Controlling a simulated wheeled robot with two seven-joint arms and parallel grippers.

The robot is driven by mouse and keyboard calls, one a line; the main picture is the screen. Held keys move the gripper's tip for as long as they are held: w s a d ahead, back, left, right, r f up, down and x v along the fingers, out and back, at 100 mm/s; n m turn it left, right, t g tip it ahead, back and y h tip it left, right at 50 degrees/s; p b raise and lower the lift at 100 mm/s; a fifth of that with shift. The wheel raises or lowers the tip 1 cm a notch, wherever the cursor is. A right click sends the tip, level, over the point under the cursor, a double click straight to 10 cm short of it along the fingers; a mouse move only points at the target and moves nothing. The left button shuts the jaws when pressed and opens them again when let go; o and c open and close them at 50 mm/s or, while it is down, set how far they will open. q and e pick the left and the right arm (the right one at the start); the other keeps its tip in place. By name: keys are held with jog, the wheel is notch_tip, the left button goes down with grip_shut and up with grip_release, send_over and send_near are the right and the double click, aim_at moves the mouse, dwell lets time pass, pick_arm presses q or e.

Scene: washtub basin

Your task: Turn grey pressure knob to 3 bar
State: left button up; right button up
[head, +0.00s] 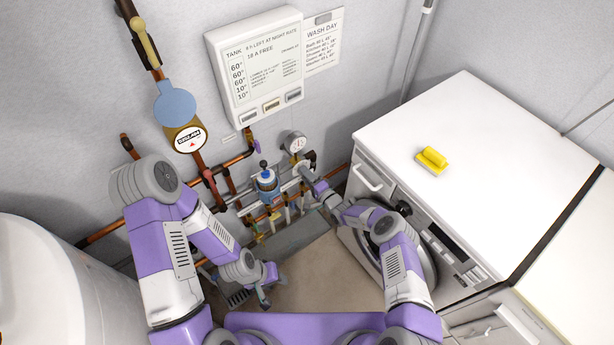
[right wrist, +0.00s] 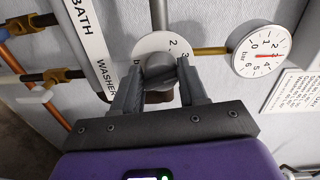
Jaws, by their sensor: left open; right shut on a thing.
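The grey pressure knob (right wrist: 160,70) sits on a round white dial plate (right wrist: 152,44) whose figures 2 and 3 show above it in the right wrist view. My right gripper (right wrist: 158,85) is shut on the knob, one finger on each side. The knob's pointer cannot be made out. A round white gauge (right wrist: 258,48) marked bar, with a red needle, is to the right of the dial; it also shows in the head view (head: 295,143). In the head view my right gripper (head: 306,174) reaches to the pipework, hiding most of the knob. My left gripper (head: 264,291) is open, low and away from the pipes.
Copper and grey pipes with several valves (head: 267,182) run along the wall left of the knob. A label strip (right wrist: 87,40) reading BATH and WASHER is near my right gripper's left finger. A white washing machine (head: 440,130) stands at the right, a white tank (head: 45,275) at the left.

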jog(key=shift+w+d+r, duration=0.1)
jog(key=shift+r, duration=0.1)
jog(key=o, duration=0.9)
jog(key=shift+o, duration=0.6)
jog(key=shift+f, duration=0.1)
jog(key=p+v, duration=0.3)
jog(key=v, duration=0.4)
jog(key=shift+s, duration=0.3)
jog(key=shift+d, duration=0.1)
